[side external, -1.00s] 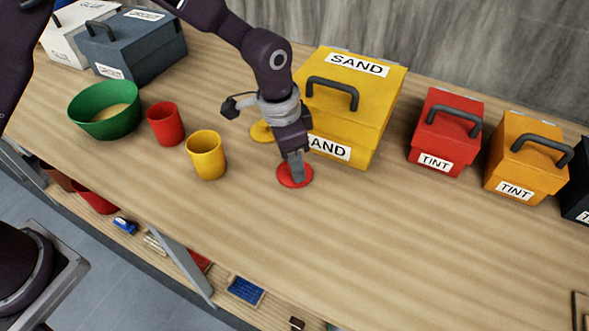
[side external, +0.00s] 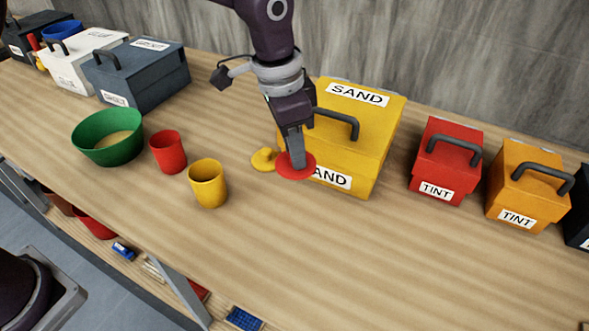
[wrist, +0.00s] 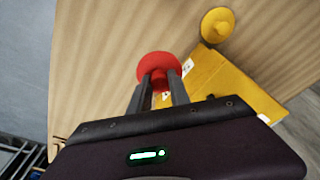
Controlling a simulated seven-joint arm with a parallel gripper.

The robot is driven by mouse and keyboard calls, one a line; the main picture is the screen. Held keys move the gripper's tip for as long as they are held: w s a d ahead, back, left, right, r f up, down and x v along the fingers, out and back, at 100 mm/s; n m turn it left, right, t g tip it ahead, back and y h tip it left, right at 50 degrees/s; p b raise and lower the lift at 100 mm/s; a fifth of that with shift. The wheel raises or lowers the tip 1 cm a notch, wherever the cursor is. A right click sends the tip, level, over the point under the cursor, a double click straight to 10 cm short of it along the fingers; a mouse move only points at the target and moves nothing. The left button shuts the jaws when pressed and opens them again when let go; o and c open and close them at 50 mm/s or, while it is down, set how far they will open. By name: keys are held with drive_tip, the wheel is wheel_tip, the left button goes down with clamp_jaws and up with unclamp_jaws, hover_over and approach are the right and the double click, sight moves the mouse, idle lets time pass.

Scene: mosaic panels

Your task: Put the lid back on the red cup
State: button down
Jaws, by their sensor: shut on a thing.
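The red lid (side external: 297,170) is a flat disc held in my gripper (side external: 293,150), which is shut on it. The lid appears raised above the table, in front of the yellow SAND box. In the wrist view the red lid (wrist: 158,66) sits between the two fingertips (wrist: 160,82), which grip its knob. The red cup (side external: 168,152) stands upright and uncovered on the table, to the left of my gripper. It is not in the wrist view.
A yellow cup (side external: 208,184) stands open right of the red cup. A yellow lid (side external: 264,160) lies just left of my gripper. A green bowl (side external: 88,150) is at the left. The yellow SAND box (side external: 375,140) is close behind my gripper. The table front is clear.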

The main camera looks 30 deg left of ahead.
wheel_tip(320, 180, up, 9)
drive_tip(key=s+a+n+y, duration=0.15)
drive_tip(key=a+n, duration=0.35)
drive_tip(key=a, duration=1)
drive_tip(key=s+a+n, duration=0.2)
drive_tip(key=a+n, duration=0.4)
drive_tip(key=a, duration=0.9)
wheel_tip(320, 180, down, 11)
drive_tip(key=shift+f+t, duration=0.2)
drive_tip(key=shift+t, duration=0.1)
drive_tip(key=shift+f, duration=0.1)
idle(0.4)
drive_tip(key=c, duration=1.1)
unclamp_jaws()
drive_tip(key=shift+c, duration=0.2)
drive_tip(key=shift+o, duration=0.2)
